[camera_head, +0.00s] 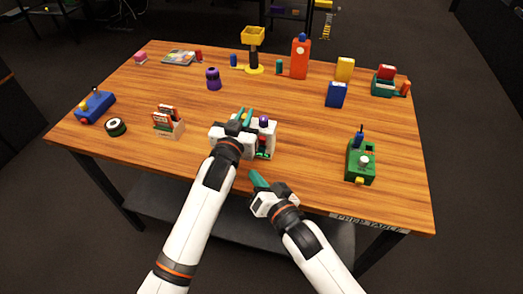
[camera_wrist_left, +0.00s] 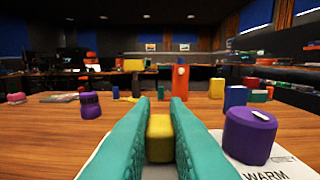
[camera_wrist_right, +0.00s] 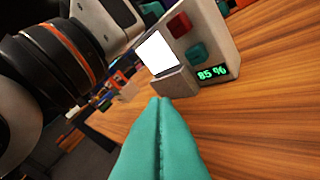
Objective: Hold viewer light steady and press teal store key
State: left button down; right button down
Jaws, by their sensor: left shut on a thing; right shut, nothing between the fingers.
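The pale panel (camera_head: 271,137) stands near the table's front middle. Its front shows in the right wrist view: a lit white viewer (camera_wrist_right: 158,53), a red key (camera_wrist_right: 180,24), the teal store key (camera_wrist_right: 196,53) and a green "85 %" readout (camera_wrist_right: 211,73). A purple knob (camera_wrist_left: 250,135) sits on its top, beside the word "WARM". My left gripper (camera_head: 246,114) is over the panel, shut on a yellow knob (camera_wrist_left: 160,138). My right gripper (camera_wrist_right: 160,100) is shut and empty, in front of the panel and below the teal key, apart from that key. It also shows in the head view (camera_head: 254,174).
A card holder (camera_head: 170,127) stands left of the panel; a green box with a joystick (camera_head: 360,162) stands right. A purple figure (camera_head: 213,79), yellow stand (camera_head: 254,50) and orange bottle (camera_head: 300,58) are behind. Bare tabletop (camera_head: 310,140) lies just right of the panel.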

aim_at(258, 152)
jog(key=shift+w+d, duration=0.25)
jog(key=shift+w, duration=0.55)
jog(key=shift+w+d, duration=0.3)
jog(key=shift+w, duration=0.45)
jog(key=shift+w+d, duration=0.25)
jog(key=shift+w, duration=0.55)
jog(key=shift+w, duration=0.1)
jog(key=shift+w+d, duration=0.1)
jog(key=shift+w, duration=0.2)
jog(key=shift+w+d, duration=0.2)
jog(key=shift+w, duration=0.25)
dwell(0.8)
dwell(0.3)
jog(key=shift+s+a, duration=0.3)
jog(key=shift+s, duration=0.55)
jog(key=shift+s+a, duration=0.25)
jog(key=shift+s, duration=0.55)
jog(key=shift+s+a, duration=0.3)
jog(key=shift+s, duration=0.5)
jog(key=shift+s+a, duration=0.25)
jog(key=shift+s, duration=0.55)
